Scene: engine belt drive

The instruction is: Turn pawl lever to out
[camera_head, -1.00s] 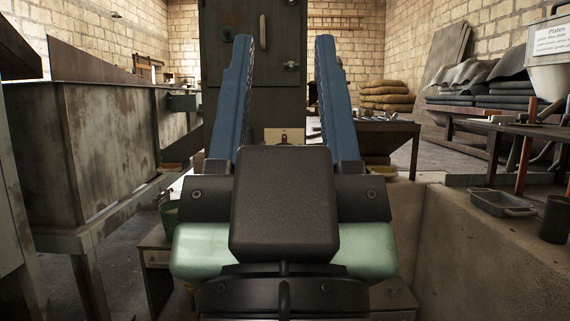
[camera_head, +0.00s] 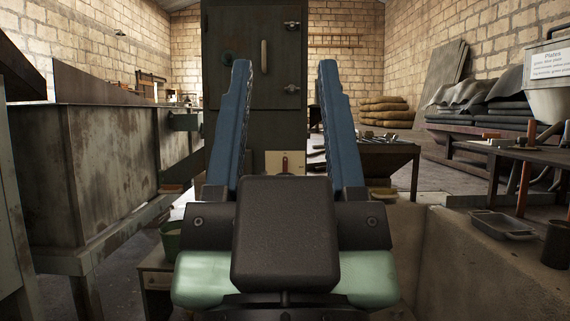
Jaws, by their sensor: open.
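A small pale plate with a short upright red lever (camera_head: 285,163) shows beyond my gripper, between its fingers. It may be the pawl lever, but it is small and its lower part is hidden behind the gripper body. I cannot read any markings on the plate or tell the lever's setting. My gripper (camera_head: 285,70) is in the middle of the view, its two blue fingers spread wide apart and empty. It points away from me, and the lever appears apart from both fingers.
A dark metal cabinet (camera_head: 283,120) with a handle and hinges stands behind. A rusty grey tank (camera_head: 110,170) fills the left. A low concrete wall (camera_head: 470,250) is at right, near a shallow metal tray (camera_head: 503,226) and a dark bench. A table with parts (camera_head: 375,150) stands behind right.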

